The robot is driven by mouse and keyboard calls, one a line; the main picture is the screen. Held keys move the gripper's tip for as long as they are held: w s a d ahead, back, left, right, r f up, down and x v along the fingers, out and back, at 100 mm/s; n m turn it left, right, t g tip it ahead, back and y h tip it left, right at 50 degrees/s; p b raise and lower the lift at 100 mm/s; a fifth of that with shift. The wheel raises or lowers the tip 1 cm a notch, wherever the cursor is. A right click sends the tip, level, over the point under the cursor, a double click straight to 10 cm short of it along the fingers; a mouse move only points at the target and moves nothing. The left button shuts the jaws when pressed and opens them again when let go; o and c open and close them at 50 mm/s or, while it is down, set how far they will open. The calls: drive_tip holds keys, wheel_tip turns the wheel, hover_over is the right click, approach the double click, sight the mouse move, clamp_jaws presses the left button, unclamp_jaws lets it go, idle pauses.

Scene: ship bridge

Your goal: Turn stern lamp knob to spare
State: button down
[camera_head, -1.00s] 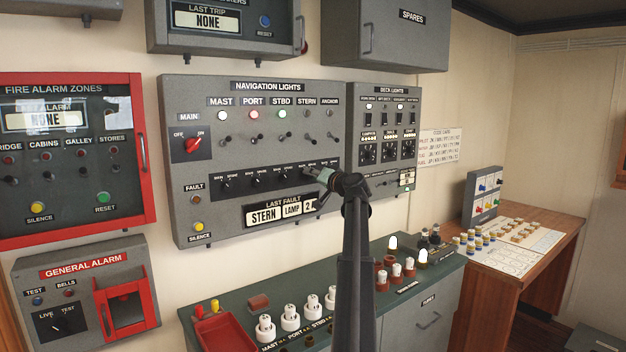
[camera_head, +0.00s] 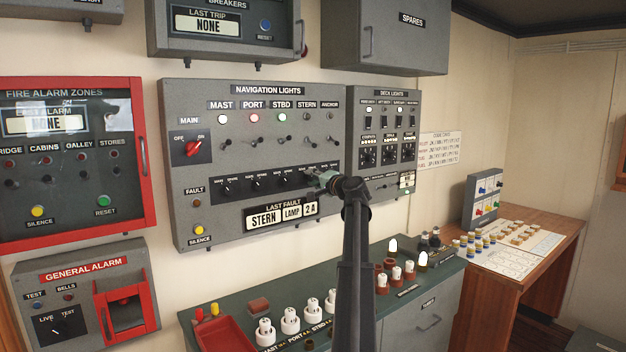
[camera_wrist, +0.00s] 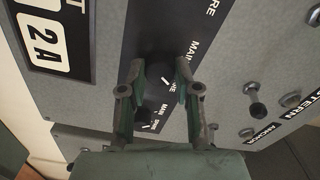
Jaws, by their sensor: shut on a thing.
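The navigation lights panel (camera_head: 262,110) hangs on the wall and carries a row of dark MAIN/SPARE knobs. My gripper (camera_head: 322,179) is at the right part of this row and hides the knob there in the head view. In the wrist view my gripper (camera_wrist: 160,78) has one finger on each side of the stern lamp knob (camera_wrist: 159,72) and is shut on it. The knob's white pointer mark slants to the lower right in that picture, towards the partly hidden SPARE lettering. The anchor knob (camera_wrist: 143,117) sits beside it, between the finger bases.
The fault window (camera_head: 282,215) reads STERN LAMP 2A, just below the knobs. Toggle switches (camera_head: 255,143) stand above; the stern indicator (camera_head: 306,117) looks unlit. The deck lights panel (camera_head: 384,130) adjoins at the right. A green-topped bench (camera_head: 240,305) holding lamps lies below.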

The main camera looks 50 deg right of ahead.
drive_tip(key=shift+r, duration=0.1)
drive_tip(key=c, duration=0.8)
unclamp_jaws()
drive_tip(key=v, duration=1.2)
